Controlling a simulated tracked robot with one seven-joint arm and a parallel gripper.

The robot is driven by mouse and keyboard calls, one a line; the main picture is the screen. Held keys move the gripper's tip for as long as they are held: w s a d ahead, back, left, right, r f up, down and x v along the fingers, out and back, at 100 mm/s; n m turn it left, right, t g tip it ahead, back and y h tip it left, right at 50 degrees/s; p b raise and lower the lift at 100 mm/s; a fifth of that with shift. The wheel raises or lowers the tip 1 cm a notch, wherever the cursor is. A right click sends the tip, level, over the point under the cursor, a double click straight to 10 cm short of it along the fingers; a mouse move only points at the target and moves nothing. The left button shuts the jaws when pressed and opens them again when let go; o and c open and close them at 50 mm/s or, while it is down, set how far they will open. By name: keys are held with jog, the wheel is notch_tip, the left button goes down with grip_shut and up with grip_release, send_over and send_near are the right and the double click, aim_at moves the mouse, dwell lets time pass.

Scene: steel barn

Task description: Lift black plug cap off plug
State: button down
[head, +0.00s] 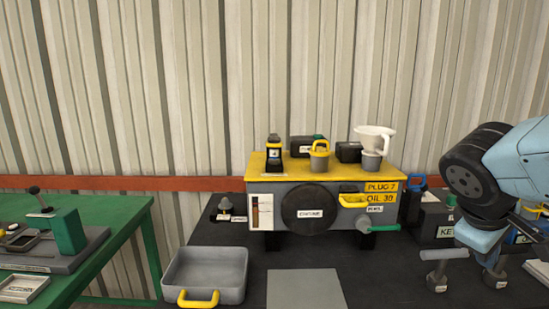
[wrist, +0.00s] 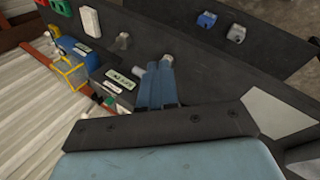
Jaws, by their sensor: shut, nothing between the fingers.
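The engine block (head: 275,194) stands on the dark bench in the head view, with a yellow top and a "PLUG 7" label. A small dark capped piece (head: 225,205) with labels sits on the bench at its left; I cannot tell whether this is the black plug cap. Dark pieces also show behind the yellow top. My gripper (head: 483,246) is at the right of the bench, well away from the engine. In the wrist view my gripper (wrist: 160,85) has its blue fingers together and empty. A grey knob-like piece (wrist: 166,62) shows by the fingertips; contact is unclear.
A grey tray (head: 205,268) with a yellow handle stands at the bench's front left. A white funnel (head: 374,137) and a yellow-handled cup (head: 319,157) stand on the engine. A labelled black box (head: 437,222) is beside my arm. A green table (head: 90,225) is at left.

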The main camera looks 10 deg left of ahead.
jog(key=w+a+r+n+t+h, duration=0.3)
jog(key=w+a+n+t, duration=0.7)
jog(key=w+a+n, duration=0.55)
jog(key=s+a+n+t+y, duration=0.3)
jog(key=a+n+y, duration=0.3)
jog(key=a, duration=0.6)
jog(key=s+a+n+t+y, duration=0.2)
jog(key=a+n+y, duration=0.4)
jog(key=a+n, duration=0.4)
jog(key=shift+s+a+f+t+y, duration=0.3)
jog(key=shift+s+a+f+t, duration=0.15)
jog(key=shift+a, duration=0.75)
jog(key=shift+r, duration=0.1)
